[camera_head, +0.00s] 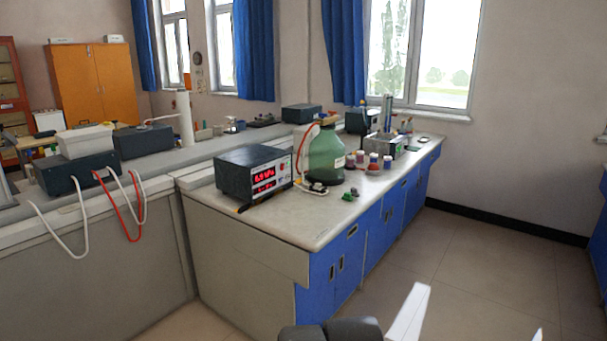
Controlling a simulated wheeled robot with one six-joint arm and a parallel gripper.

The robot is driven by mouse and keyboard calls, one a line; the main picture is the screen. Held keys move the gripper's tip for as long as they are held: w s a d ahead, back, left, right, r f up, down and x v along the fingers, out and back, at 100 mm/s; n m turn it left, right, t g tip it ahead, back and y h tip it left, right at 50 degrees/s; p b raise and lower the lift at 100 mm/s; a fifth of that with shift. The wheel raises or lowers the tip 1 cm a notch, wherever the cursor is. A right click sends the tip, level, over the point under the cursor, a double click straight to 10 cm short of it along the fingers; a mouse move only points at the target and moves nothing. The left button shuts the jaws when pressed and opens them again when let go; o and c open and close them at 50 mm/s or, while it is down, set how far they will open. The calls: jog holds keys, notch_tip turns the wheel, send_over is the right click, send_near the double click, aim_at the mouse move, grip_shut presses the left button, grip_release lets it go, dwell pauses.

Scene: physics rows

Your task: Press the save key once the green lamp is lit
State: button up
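A black instrument box (246,172) with a pale front panel stands near the front left corner of the blue-and-white bench. Its two red digit displays (264,180) are lit, but the digits are too small to read surely. Small red and dark controls (284,167) sit at the panel's right side. I cannot make out which is the save key, and no lit green lamp is discernible. Pale pieces at the bottom edge, one large (408,314) and one small tip, look like parts of my arm or gripper. They are well in front of the bench and apart from the box.
A large green bottle (326,156) stands right of the box, with a cable and small coloured items near it. Several small jars (373,162) stand farther right. Blue cupboards (350,263) front the bench (318,228). The floor (470,260) to the right is clear.

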grip_shut()
dwell(1.5)
